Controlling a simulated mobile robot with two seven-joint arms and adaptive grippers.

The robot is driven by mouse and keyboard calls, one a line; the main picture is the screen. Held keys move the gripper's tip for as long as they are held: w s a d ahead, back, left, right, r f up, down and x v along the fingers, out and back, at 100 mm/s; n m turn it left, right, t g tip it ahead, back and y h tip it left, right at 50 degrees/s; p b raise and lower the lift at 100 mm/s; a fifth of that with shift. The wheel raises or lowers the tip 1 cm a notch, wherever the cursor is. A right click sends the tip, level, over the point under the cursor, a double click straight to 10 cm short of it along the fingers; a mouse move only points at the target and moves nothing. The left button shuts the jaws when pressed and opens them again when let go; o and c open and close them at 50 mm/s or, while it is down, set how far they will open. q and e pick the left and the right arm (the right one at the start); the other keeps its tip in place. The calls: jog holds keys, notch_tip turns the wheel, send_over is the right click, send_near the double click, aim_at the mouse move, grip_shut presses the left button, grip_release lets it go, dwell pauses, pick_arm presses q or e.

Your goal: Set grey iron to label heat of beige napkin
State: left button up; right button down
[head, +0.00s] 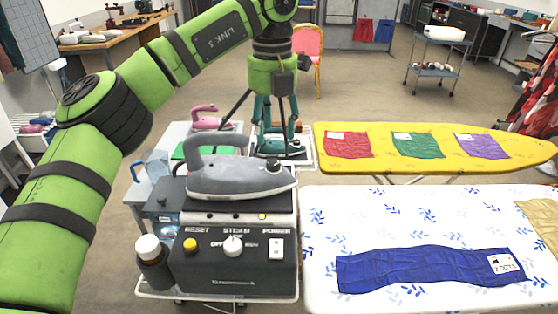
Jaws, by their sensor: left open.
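The grey iron (238,178) rests flat on top of a black steam station (235,262), its nose to the right. A small dark knob (272,165) sits on top near its nose; its setting is too small to read. A beige napkin (541,218) lies on the white ironing board at the right edge, partly cut off, and no label on it shows. My left gripper (264,125) points down with its dark fingers spread, open and empty, above and apparently behind the grey iron. My right gripper is not in view.
A blue cloth (430,270) with a white label (505,265) lies on the white board (330,220). The yellow board (300,160) behind holds red, green and purple cloths. A pink iron (207,120) and a teal iron (278,145) stand behind the grey one. A bottle (150,255) stands beside the station.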

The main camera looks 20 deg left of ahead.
aim_at(273, 162)
pick_arm(q)
jog(key=f, duration=0.2)
jog(key=f+p, duration=0.1)
jog(key=shift+s, duration=0.25)
notch_tip(273, 162, down, 4)
jog(key=shift+r+p, duration=0.1)
jog(key=shift+p, duration=0.35)
jog(key=shift+w, duration=0.1)
jog(key=c, duration=1.1)
grip_shut()
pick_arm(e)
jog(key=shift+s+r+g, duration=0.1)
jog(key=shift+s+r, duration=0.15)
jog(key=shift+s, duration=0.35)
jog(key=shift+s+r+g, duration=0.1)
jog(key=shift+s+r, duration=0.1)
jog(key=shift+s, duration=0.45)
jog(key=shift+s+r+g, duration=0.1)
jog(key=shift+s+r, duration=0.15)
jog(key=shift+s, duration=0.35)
